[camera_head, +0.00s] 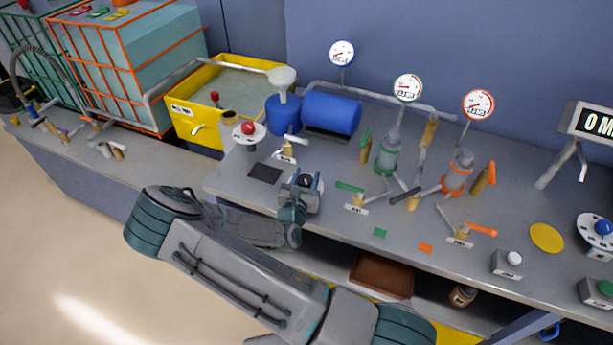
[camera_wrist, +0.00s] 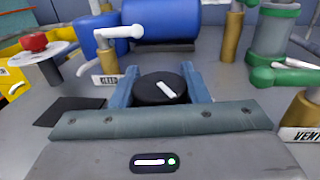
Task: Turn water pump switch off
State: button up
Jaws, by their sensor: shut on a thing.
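The water pump switch (camera_head: 312,202) is a small grey box with a round black knob on top, near the front edge of the bench. The black knob (camera_wrist: 156,94) bears a white pointer mark, slanted from upper left to lower right in the wrist view. My gripper (camera_head: 301,184) is at the switch, coming from the front. In the wrist view its blue-grey fingers (camera_wrist: 160,83) are on both sides of the knob, shut on it. My gripper's body hides the front of the switch box and any label there.
A blue motor-like tank (camera_head: 332,115) and a blue pot with a funnel (camera_head: 283,115) stand behind. A red button (camera_head: 248,128) is at the left. A green-handled valve (camera_head: 352,187) is close at the right. A dark square (camera_head: 265,173) lies left on the bench.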

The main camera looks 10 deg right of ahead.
jog(key=shift+n+t+y, duration=0.3)
jog(key=shift+n+y, duration=0.1)
jog(key=shift+y, duration=0.1)
jog(key=o, duration=1)
jog(key=b+v, duration=0.2)
jog(key=v, duration=1.1)
jog(key=shift+s+a+b, duration=0.2)
jog(key=shift+s+b, duration=0.15)
jog(key=shift+s, duration=0.05)
